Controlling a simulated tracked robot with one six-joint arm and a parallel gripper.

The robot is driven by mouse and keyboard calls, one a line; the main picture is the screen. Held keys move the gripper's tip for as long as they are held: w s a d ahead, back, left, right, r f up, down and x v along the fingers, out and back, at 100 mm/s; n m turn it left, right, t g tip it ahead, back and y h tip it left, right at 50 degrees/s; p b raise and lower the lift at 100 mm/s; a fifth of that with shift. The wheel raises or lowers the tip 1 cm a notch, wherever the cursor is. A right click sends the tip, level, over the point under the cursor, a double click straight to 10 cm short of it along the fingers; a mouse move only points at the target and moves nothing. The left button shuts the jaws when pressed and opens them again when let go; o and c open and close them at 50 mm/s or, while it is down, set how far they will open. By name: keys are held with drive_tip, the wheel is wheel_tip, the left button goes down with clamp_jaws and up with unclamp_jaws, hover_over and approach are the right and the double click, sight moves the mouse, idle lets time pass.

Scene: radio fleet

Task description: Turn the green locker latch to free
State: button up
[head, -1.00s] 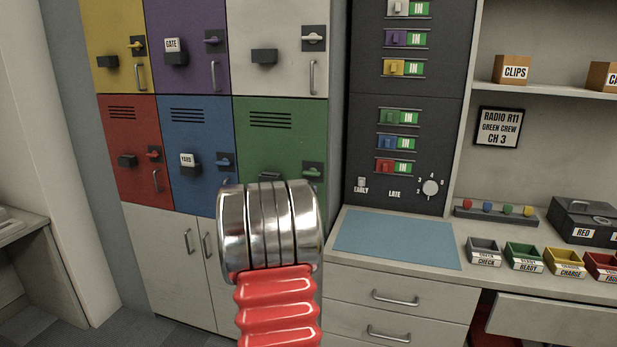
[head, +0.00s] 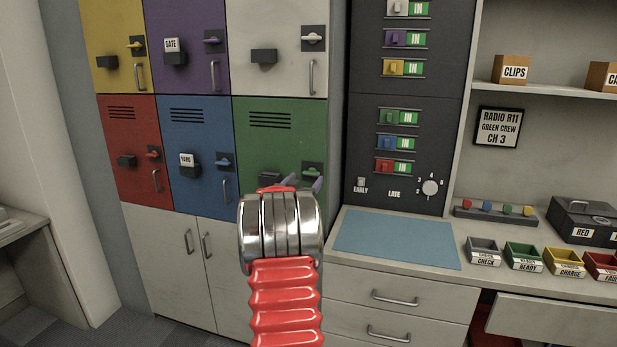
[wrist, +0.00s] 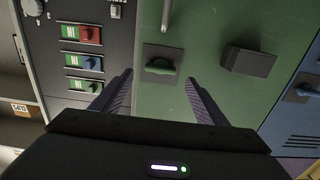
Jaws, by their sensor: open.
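The green locker door (head: 262,140) is closed in the head view. Its green latch (head: 312,167) sits on a dark square plate at the door's right side, with its lever lying roughly horizontal. The latch shows in the wrist view (wrist: 160,66) too, near the centre, between and just beyond the fingertips. My gripper (head: 305,183) is just below the latch in the head view, partly hidden by my own wrist. In the wrist view my gripper (wrist: 158,78) is open, one finger on each side of the latch, with nothing between them and no clear contact.
A dark box (wrist: 248,62) juts from the green door beside the latch. A door handle (wrist: 166,14) also shows in the wrist view. The blue locker (head: 196,140) adjoins it. The dark switch panel (head: 400,170) stands to the right, above a counter with a blue mat (head: 395,240).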

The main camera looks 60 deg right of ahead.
sight(310, 174)
drive_tip(key=shift+w+d, duration=0.2)
drive_tip(key=shift+d, duration=1.1)
drive_tip(key=shift+w+d, duration=0.2)
drive_tip(key=shift+d, duration=1.05)
drive_tip(key=shift+c, duration=0.5)
drive_tip(key=c, duration=0.9)
drive_tip(key=shift+a, duration=0.15)
drive_tip(key=shift+c, duration=0.3)
